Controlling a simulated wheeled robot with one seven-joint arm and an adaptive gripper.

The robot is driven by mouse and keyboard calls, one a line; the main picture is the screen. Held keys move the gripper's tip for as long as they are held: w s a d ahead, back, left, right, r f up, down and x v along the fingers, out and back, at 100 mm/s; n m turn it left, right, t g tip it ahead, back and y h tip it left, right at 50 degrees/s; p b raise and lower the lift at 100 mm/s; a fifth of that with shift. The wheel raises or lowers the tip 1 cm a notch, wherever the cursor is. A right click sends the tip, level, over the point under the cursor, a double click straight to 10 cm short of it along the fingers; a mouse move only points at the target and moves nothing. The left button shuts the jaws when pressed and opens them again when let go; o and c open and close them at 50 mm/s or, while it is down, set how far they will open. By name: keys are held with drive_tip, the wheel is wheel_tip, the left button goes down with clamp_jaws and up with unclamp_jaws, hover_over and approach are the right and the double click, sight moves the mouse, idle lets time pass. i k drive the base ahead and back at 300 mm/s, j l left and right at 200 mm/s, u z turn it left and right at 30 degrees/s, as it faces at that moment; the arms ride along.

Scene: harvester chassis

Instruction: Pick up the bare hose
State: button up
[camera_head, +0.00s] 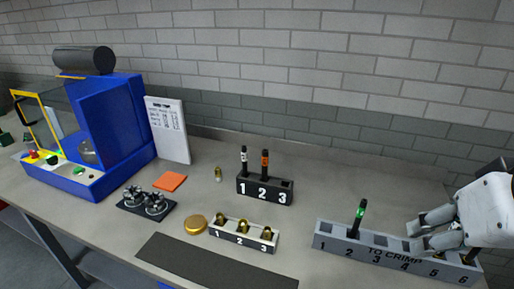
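A grey rack marked "TO CRIMP" (335,241) with numbered slots stands at the front right. A short black hose with a green band (360,217) stands upright in its slot 2. A small dark upright piece (470,256) shows near slot 6, partly hidden by my gripper; I cannot tell if it is a hose. My gripper (413,237) reaches in from the right, over the rack's right half, its two grey fingers pointing left and apart. Nothing shows between the fingertips. The gripper is to the right of the green-banded hose, not touching it.
A black rack (265,201) holds a white-banded and an orange-banded hose. A white rack (243,246) holds brass fittings. A blue machine (108,130) stands at the left. Dies (145,201), a brass disc (195,224) and a dark mat (205,268) lie nearby. The bench behind the grey rack is clear.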

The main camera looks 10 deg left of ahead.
sight(264, 156)
drive_tip(key=j+u, duration=0.15)
drive_tip(key=j, duration=0.3)
drive_tip(key=j+u, duration=0.1)
drive_tip(key=j, duration=0.35)
drive_tip(key=i+j+u, duration=0.15)
drive_tip(key=j, duration=0.25)
drive_tip(key=j+u, duration=0.15)
drive_tip(key=j, duration=0.3)
drive_tip(key=i+j+u, duration=0.15)
drive_tip(key=j, duration=0.25)
